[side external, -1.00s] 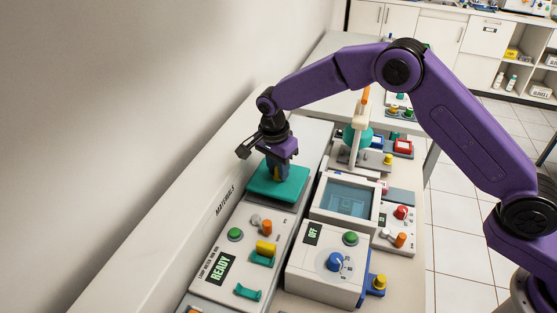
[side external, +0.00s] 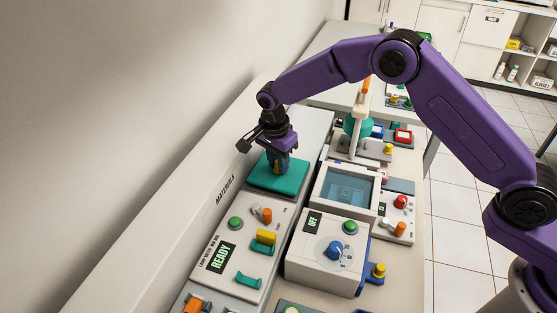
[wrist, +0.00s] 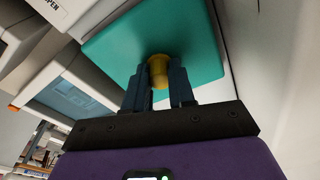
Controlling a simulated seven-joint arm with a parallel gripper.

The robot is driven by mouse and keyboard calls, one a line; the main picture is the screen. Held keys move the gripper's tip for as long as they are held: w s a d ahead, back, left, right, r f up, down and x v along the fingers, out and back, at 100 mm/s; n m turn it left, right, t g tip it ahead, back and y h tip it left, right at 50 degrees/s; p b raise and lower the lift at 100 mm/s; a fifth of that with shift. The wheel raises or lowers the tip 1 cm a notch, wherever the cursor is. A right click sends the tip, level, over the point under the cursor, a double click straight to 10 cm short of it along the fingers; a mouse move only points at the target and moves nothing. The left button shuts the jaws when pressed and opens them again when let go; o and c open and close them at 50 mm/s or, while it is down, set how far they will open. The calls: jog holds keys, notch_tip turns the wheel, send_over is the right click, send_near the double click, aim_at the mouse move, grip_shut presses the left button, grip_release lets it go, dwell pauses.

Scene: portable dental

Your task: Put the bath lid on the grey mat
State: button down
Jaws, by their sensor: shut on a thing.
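The bath lid is a teal square plate (side external: 262,178) with a yellow knob (wrist: 158,72). It sits at the far end of the long grey-white unit by the wall, behind the READY panel. My gripper (side external: 276,170) points down over the lid, and its dark fingers are closed around the knob. In the wrist view the fingers (wrist: 160,85) press the knob from both sides, with the teal plate beyond them. I cannot tell whether the lid rests on the surface under it or hangs just above. I cannot make out the grey mat with certainty.
The unit with the READY display (side external: 221,257) carries a green button, an orange-tipped lever and a yellow block. A stand with an orange top (side external: 364,92) rises behind.

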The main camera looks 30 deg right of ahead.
jog(key=c, duration=0.9)
grip_release()
jog(key=shift+o, duration=0.2)
notch_tip(320, 180, up, 17)
jog(key=a, duration=0.2)
jog(key=shift+s, duration=0.45)
